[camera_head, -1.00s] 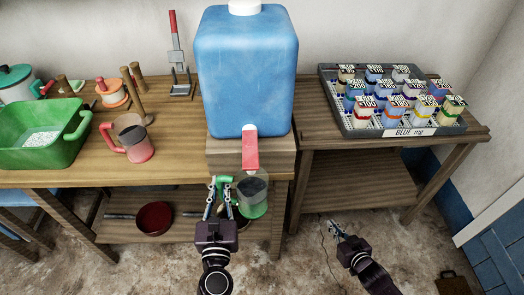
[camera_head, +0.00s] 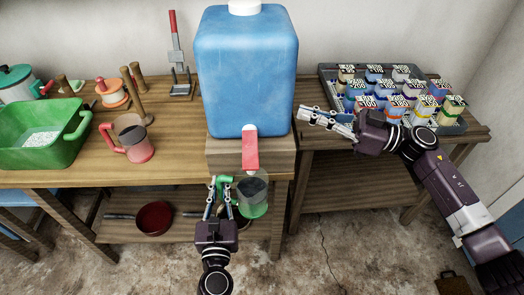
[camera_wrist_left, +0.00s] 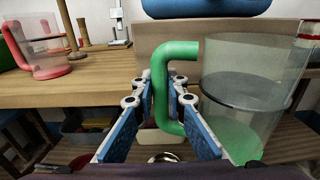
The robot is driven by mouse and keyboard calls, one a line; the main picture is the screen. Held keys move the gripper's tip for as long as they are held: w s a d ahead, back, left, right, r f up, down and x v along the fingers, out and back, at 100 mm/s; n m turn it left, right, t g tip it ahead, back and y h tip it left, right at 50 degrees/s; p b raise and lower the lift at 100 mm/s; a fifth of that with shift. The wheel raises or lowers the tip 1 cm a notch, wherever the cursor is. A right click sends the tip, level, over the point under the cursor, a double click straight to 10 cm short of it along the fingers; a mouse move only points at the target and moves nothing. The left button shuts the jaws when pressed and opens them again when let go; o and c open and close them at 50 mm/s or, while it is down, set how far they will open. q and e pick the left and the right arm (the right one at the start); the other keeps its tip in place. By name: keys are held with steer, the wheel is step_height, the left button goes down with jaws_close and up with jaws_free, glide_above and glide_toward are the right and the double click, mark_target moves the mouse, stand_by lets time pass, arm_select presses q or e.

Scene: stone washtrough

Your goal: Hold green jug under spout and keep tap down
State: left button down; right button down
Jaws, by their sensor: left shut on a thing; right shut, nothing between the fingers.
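The green jug (camera_head: 252,198) is clear-walled with a green base and handle, and hangs upright below the red tap (camera_head: 250,150) of the blue water container (camera_head: 245,70). My left gripper (camera_head: 221,186) is shut on the jug's green handle, which shows between the fingers in the left wrist view (camera_wrist_left: 160,90). The jug's dark inner surface shows through its wall (camera_wrist_left: 250,92). My right gripper (camera_head: 305,115) is shut and empty, to the right of the container and apart from the tap. I cannot tell whether water is flowing.
A grey tray (camera_head: 465,127) of labelled small jars stands on the right table, partly behind my right arm. A red jug (camera_head: 138,152) and a green basin (camera_head: 30,150) stand on the left bench. A pan (camera_head: 155,217) lies on the shelf below.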

steer(key=s+a+r+n+g+h, duration=0.1)
steer(key=s+r+n+g+h, duration=0.2)
steer(key=s+g, duration=0.3)
steer(key=s+r, duration=0.1)
steer(key=s, duration=0.2)
steer(key=shift+s+a+r+n, duration=0.25)
steer(key=shift+s+a+n, duration=0.1)
steer(key=shift+n, duration=0.05)
steer(key=shift+a, duration=0.1)
glide_above(250, 149)
steer(key=s+d, duration=0.2)
steer(key=s, duration=0.1)
step_height(250, 149, down, 2)
steer(key=f, duration=0.4)
steer(key=shift+d+f, duration=0.2)
steer(key=shift+s, duration=0.1)
